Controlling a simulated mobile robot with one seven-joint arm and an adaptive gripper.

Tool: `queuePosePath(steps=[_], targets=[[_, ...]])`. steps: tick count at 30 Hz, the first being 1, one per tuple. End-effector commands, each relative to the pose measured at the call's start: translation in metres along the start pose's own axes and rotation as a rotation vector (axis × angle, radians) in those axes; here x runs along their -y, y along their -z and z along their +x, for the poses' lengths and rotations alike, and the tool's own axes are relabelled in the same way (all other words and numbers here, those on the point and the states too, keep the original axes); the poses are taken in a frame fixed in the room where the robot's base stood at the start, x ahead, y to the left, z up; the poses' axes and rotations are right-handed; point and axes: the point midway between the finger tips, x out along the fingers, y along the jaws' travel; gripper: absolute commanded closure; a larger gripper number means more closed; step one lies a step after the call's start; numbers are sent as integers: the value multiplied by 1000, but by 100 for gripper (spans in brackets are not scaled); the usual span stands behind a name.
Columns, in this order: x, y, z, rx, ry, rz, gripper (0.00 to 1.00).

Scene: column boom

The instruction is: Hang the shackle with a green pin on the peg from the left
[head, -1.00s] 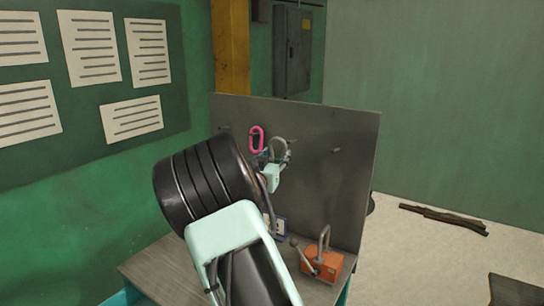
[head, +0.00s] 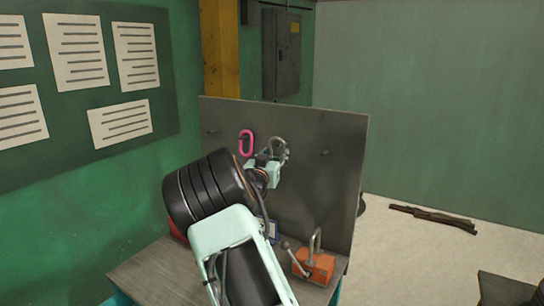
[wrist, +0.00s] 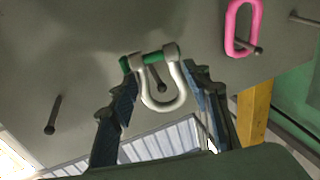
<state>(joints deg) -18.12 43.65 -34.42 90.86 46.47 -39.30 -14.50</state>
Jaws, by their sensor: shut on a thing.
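My gripper (wrist: 166,110) is shut on a silver bow shackle (wrist: 180,96) with a green pin (wrist: 152,58). In the head view the shackle (head: 283,146) is in front of the grey peg board (head: 340,190), its rounded bow upward. The wrist view appears upside down against the head view. There a dark peg (wrist: 158,79) shows inside the bow opening; I cannot tell whether its tip is through the shackle or behind it. In the head view this peg is hidden by my gripper (head: 266,164) and the shackle.
A pink link (head: 246,143) hangs on the neighbouring peg to the left. A bare peg (head: 212,131) stands at the far left and another (head: 325,153) to the right. An orange block with a grey handle (head: 313,265) sits on the bench (head: 140,273) below.

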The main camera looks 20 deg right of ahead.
Motion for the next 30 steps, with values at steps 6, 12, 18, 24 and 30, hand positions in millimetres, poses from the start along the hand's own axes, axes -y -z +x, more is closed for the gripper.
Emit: queuePosePath(steps=[6, 12, 18, 24, 30], targets=[[-4, -1, 13, -3, -1, 0, 87], [-7, -4, 24, -3, -1, -1, 87], [-10, -11, 35, -4, -1, 1, 87], [-12, -16, 42, -4, 0, 1, 87], [-12, -18, 44, -3, -1, 0, 87]])
